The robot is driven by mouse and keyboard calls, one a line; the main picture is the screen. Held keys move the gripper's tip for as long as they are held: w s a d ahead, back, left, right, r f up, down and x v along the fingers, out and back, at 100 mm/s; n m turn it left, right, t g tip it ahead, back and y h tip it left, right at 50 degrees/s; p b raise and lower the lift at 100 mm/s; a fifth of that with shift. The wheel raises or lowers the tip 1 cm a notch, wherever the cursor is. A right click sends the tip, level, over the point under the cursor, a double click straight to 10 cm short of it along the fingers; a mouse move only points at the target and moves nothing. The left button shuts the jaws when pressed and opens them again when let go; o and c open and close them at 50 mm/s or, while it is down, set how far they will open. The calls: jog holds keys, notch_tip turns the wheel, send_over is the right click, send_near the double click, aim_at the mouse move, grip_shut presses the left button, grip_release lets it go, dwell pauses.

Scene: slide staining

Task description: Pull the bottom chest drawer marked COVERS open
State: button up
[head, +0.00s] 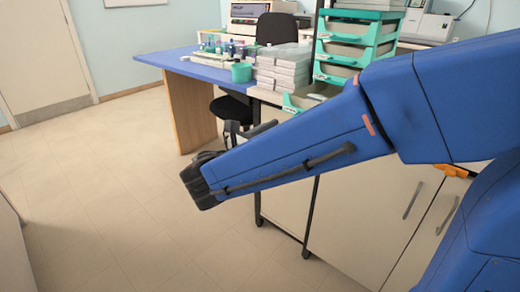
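The drawer chest (352,50) has teal-framed drawers with grey insides and stands right of centre, behind my blue arm. Its lowest visible drawer (297,102) sticks out further to the front left than those above it. My arm covers part of this drawer, and its marking is too small to read. My gripper (254,130) is dark and shows only partly above my forearm, left of and below that drawer. A gap seems to lie between them. I cannot tell whether its fingers are apart.
A stack of pale boxes (283,66) stands just left of the chest. A blue-topped table (190,66) holds bottles and a teal pot (241,73). A black chair (276,29) stands behind. Cabinet doors (375,205) are below my arm. Floor at left is clear.

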jog(key=v, duration=1)
jog(key=shift+s+a, duration=0.2)
jog(key=shift+s, duration=0.05)
jog(key=s+d+f+m+g+y, duration=0.1)
jog(key=d+f+m+g, duration=0.25)
jog(key=d, duration=0.55)
jog(key=d+f+m+g+y, duration=0.1)
jog(key=d+f+m+g, duration=0.25)
jog(key=d, duration=0.55)
jog(key=s+d+f+m+y, duration=0.3)
jog(key=s+m+y, duration=0.2)
jog(key=m, duration=0.5)
jog(key=s+d+f+m+g+y, duration=0.1)
jog(key=s+d+f+m+y, duration=0.3)
jog(key=s+m, duration=0.3)
jog(key=m+y, duration=0.1)
jog(key=m, duration=0.2)
jog(key=shift+d+y, duration=0.25)
jog(key=shift+y, duration=0.15)
